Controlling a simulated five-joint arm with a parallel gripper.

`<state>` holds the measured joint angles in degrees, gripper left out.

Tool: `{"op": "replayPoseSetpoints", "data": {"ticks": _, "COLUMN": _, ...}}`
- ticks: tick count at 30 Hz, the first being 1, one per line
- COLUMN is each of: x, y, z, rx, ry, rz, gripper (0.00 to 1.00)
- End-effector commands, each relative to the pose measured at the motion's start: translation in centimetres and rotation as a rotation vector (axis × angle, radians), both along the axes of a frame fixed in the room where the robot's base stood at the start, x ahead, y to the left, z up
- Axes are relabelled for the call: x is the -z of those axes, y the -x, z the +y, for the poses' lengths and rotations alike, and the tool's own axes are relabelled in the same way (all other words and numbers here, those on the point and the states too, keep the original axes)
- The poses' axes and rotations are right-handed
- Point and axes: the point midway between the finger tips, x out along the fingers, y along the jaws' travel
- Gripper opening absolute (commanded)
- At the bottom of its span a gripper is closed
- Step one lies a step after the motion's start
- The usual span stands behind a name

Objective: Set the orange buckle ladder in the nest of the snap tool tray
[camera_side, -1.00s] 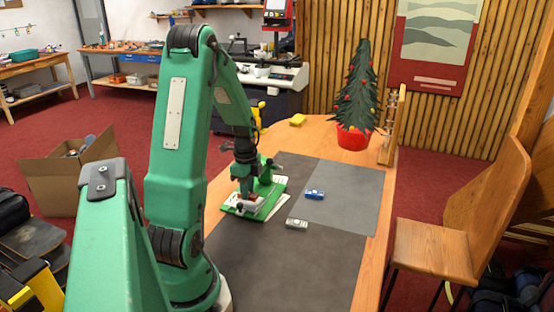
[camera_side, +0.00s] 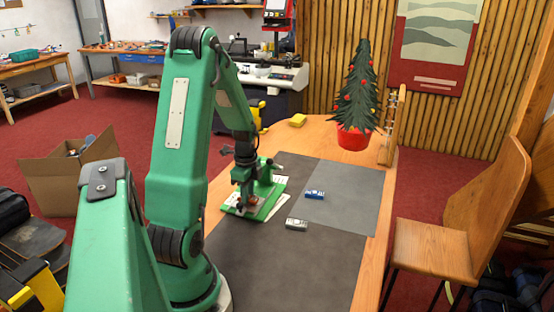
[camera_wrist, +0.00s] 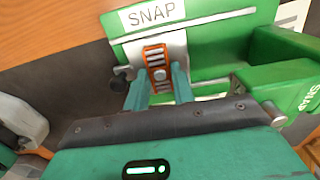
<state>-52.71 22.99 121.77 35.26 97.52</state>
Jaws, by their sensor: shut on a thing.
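The orange buckle ladder (camera_wrist: 156,58), an orange strip with pale metal rungs, is between the fingertips of my gripper (camera_wrist: 159,86) in the wrist view. My gripper is shut on it. The ladder is over the pale grey nest (camera_wrist: 128,56) of the green snap tool tray (camera_wrist: 215,43), which has a white SNAP label; I cannot tell whether it rests on the nest's floor. In the side view my gripper (camera_side: 247,202) is low over the tray (camera_side: 268,209), and the ladder is a small orange patch, mostly hidden.
A green upright block (camera_wrist: 290,80) marked SNAP stands on the tray's right in the wrist view. A small tree in a red pot (camera_side: 353,138) stands farther back.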

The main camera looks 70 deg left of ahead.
Motion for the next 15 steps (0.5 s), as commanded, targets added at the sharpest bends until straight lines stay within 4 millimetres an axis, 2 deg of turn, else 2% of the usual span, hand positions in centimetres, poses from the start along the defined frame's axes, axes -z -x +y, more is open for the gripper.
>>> {"op": "replayPoseSetpoints", "data": {"ticks": 5, "x": -0.01, "y": -0.01, "z": 0.01, "rx": 0.000, "ry": 0.000, "rz": 0.000, "gripper": 0.08}}
{"op": "replayPoseSetpoints", "data": {"ticks": 6, "x": -0.01, "y": -0.01, "z": 0.01, "rx": 0.000, "ry": 0.000, "rz": 0.000, "gripper": 0.31}}
{"op": "replayPoseSetpoints", "data": {"ticks": 9, "x": -0.02, "y": -0.01, "z": 0.01, "rx": 0.000, "ry": 0.000, "rz": 0.000, "gripper": 0.50}}
{"op": "replayPoseSetpoints", "data": {"ticks": 15, "x": -0.02, "y": -0.01, "z": 0.01, "rx": 0.000, "ry": -0.001, "rz": -0.001, "gripper": 0.50}}
